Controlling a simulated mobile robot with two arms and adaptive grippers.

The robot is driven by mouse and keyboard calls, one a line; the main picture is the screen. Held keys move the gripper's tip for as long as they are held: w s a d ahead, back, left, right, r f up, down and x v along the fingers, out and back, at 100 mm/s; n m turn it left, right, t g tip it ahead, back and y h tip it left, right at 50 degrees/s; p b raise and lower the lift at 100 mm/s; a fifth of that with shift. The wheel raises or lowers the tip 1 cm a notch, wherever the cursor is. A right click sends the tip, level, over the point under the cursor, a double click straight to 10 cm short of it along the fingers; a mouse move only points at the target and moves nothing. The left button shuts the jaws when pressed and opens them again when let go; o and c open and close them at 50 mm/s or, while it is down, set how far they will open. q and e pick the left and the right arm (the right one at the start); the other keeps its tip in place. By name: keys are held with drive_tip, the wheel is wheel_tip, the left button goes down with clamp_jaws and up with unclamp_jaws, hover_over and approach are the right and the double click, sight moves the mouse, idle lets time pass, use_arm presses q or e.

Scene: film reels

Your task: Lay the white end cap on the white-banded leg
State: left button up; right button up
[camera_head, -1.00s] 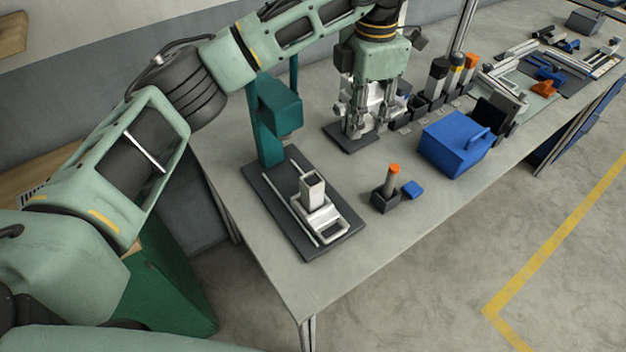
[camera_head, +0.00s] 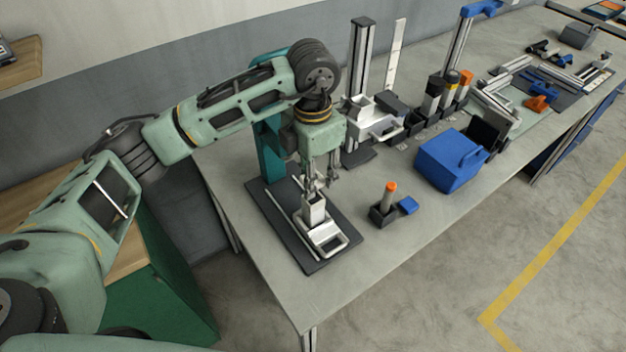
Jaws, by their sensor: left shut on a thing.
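My left gripper (camera_head: 323,186) points down just above a short upright square silver tube (camera_head: 314,208) in the press fixture. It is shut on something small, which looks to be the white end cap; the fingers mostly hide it. The tube, which appears to be the leg, stands in a pale clamp with a loop handle (camera_head: 333,243) on a dark base plate (camera_head: 288,240). I cannot make out a white band on it. Its top end is close under the fingertips; I cannot tell if they touch. My right gripper is out of view.
The teal press column (camera_head: 270,150) stands right behind the gripper. Tall profiles (camera_head: 360,65) stand behind. The table's front strip is clear.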

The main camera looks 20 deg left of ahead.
use_arm(q)
wheel_tip(320, 180, down, 4)
drive_tip(key=shift+r+p, duration=0.25)
drive_tip(key=shift+p, duration=0.6)
drive_tip(key=shift+f, duration=0.2)
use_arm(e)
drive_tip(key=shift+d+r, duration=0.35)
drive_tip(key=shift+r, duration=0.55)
use_arm(q)
drive_tip(key=shift+f+b, duration=0.2)
drive_tip(key=shift+b, duration=0.15)
drive_tip(key=o, duration=0.9)
drive_tip(key=shift+o, duration=0.2)
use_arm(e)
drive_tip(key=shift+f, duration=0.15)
